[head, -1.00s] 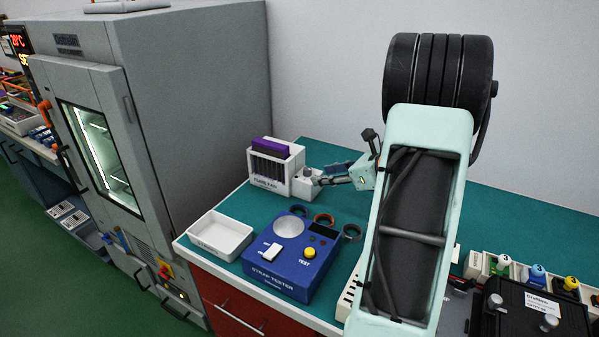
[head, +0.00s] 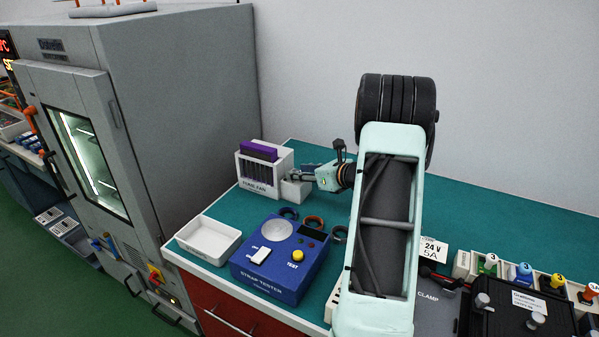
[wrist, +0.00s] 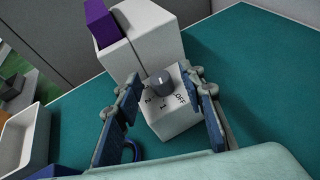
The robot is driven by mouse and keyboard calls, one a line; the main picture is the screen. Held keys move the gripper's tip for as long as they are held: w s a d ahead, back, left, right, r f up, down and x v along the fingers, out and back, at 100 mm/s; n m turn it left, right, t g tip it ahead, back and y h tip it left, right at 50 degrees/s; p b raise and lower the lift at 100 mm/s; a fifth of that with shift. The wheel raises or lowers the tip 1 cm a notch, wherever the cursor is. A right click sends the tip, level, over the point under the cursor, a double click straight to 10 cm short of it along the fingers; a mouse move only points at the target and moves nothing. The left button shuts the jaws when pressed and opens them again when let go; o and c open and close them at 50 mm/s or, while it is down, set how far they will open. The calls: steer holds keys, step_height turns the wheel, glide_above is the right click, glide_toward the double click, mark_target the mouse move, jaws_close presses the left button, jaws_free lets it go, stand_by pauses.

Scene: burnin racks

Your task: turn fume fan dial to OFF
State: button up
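The fume fan (head: 258,174) is a white box with a purple top, at the back left of the green bench. Its small white dial box (head: 296,190) juts out on the right. In the wrist view the grey round dial (wrist: 161,84) sits on that box's top face (wrist: 172,119), with marks 2, 1 and OFF around it. OFF is on the right side. I cannot tell clearly where the dial points. My gripper (wrist: 160,77) is open, with one blue-padded finger on each side of the dial and visible gaps. In the head view my gripper (head: 300,175) hides the dial.
A white tray (head: 208,240) and the blue strap tester (head: 283,262) stand in front of the fan. Several small rings lie behind the tester. A grey oven cabinet (head: 190,110) stands left. Black equipment (head: 510,308) is at front right. The bench's back right is clear.

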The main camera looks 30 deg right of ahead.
steer(key=shift+w+f, duration=0.1)
steer(key=shift+w, duration=0.15)
jaws_close()
steer(key=shift+n+y, duration=0.4)
steer(key=shift+d+n+g+y+p, duration=0.2)
steer(key=shift+n+g+y+p, duration=0.25)
steer(key=shift+n+y, duration=0.45)
steer(key=shift+w+d+n+g+y, duration=0.1)
steer(key=shift+w+n+g+y, duration=0.05)
steer(key=shift+n+g+y, duration=1.15)
steer(key=shift+n+y, duration=0.5)
steer(key=shift+y, duration=0.1)
